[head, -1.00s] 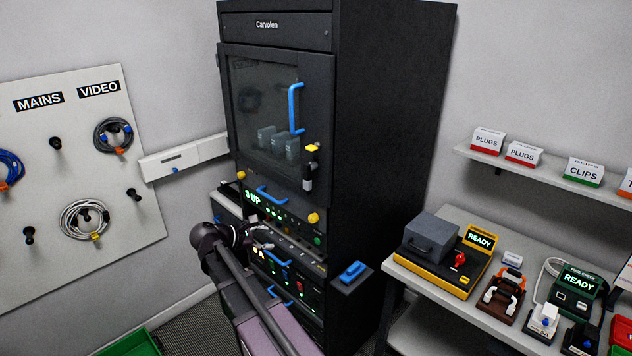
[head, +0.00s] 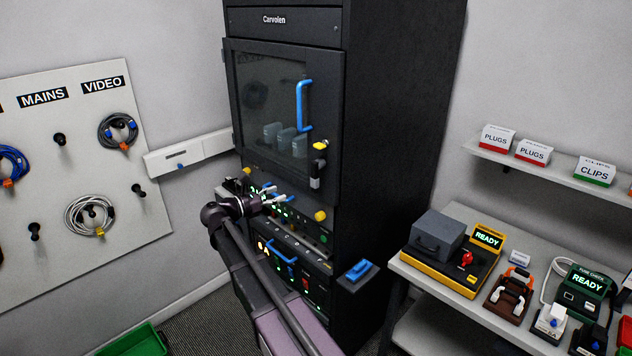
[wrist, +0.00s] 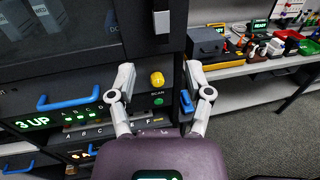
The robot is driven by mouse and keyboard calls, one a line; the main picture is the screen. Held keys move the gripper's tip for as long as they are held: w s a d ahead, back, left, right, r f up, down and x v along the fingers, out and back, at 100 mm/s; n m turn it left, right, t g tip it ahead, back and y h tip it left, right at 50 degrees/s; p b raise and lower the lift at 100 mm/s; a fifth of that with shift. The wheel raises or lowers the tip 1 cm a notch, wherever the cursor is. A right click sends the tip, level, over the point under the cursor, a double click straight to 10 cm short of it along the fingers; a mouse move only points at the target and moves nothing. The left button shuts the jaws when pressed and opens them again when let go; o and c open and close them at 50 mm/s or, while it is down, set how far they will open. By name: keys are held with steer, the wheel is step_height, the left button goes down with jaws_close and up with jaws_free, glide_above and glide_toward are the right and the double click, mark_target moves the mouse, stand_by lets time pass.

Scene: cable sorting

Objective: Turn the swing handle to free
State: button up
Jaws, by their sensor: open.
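The swing handle (head: 316,175) is a dark upright lever with a pale lower end, below a yellow piece (head: 320,146) at the right edge of the cabinet's glass door (head: 266,110). The door looks shut. In the wrist view the lower part of the handle (wrist: 161,20) shows at the top, its upper part cut off. My gripper (head: 281,196) is open and empty in front of the panels below the door, lower and left of the handle. In the wrist view its fingers (wrist: 158,75) are spread, with a yellow knob (wrist: 157,79) seen between them.
A blue pull handle (head: 304,106) is on the door. Panels with lit letters and blue handles (head: 284,257) lie under it. A small blue-topped block (head: 357,271) juts from the cabinet's right side. A bench with devices (head: 440,247) stands at the right.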

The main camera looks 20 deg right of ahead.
mark_target(314, 181)
steer(key=d, duration=0.4)
steer(key=w+d, duration=0.1)
steer(key=d, duration=0.4)
steer(key=w+d, duration=0.1)
steer(key=d, duration=0.3)
steer(key=shift+d, duration=0.25)
